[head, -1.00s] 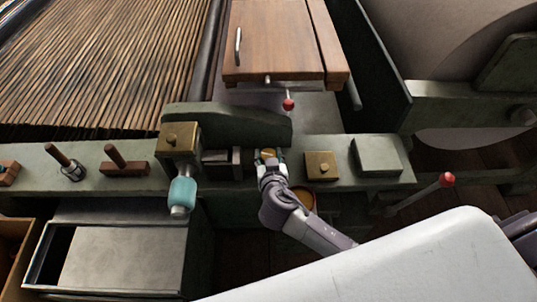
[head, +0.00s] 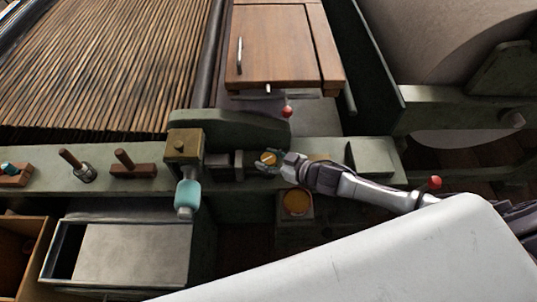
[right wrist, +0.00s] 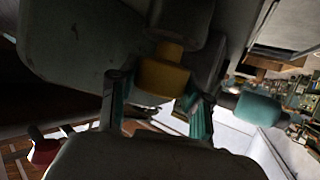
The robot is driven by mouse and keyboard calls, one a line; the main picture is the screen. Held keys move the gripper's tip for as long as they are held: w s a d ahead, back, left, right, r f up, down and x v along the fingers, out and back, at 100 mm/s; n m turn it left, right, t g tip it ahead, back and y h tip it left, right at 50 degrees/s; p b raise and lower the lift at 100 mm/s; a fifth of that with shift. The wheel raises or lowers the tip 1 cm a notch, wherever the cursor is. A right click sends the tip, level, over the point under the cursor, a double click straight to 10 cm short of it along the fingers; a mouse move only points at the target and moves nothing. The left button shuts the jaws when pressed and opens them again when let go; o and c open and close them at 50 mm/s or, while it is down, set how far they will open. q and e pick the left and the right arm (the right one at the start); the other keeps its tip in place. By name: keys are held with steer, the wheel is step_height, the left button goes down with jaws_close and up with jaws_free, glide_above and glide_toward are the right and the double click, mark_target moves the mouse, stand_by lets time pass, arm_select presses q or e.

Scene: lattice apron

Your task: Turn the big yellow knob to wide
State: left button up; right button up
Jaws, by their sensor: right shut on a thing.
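The yellow knob (head: 269,157) sits on the green machine rail, just right of a dark metal block. My right gripper (head: 267,162) is at it, with its teal-padded fingers closed around its sides. In the right wrist view the yellow knob (right wrist: 164,78) shows on a dark mount, between the two fingers of the right gripper (right wrist: 158,112). I cannot read any marking for wide. My left gripper is not in view.
A brass block with a teal-handled crank (head: 187,195) stands to the left. A round amber piece in a dark holder (head: 296,203) is below my right gripper. Red-tipped levers (head: 287,111) stand behind and to the right (head: 435,182).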

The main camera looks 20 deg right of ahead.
steer(key=n+g+y, duration=0.2)
steer(key=n, duration=0.1)
steer(key=shift+w+d, duration=0.2)
steer(key=shift+w, duration=0.05)
steer(key=n+g+y+b, duration=0.1)
steer(key=n+g+y, duration=0.1)
steer(key=g, duration=0.1)
steer(key=shift+a+f+n, duration=0.1)
steer(key=shift+n, duration=0.2)
steer(key=n+g+y+b, duration=0.1)
steer(key=n+g+b, duration=0.2)
steer(key=shift+s+f+g, duration=0.1)
steer(key=shift+f+g, duration=0.05)
steer(key=shift+g, duration=0.25)
steer(key=shift+n+g+b, duration=1)
steer(key=shift+s+a+r+n+g+b, duration=0.1)
steer(key=shift+s+r+n+g+b, duration=0.1)
steer(key=shift+n+g+b, duration=0.35)
steer(key=o, duration=1.2)
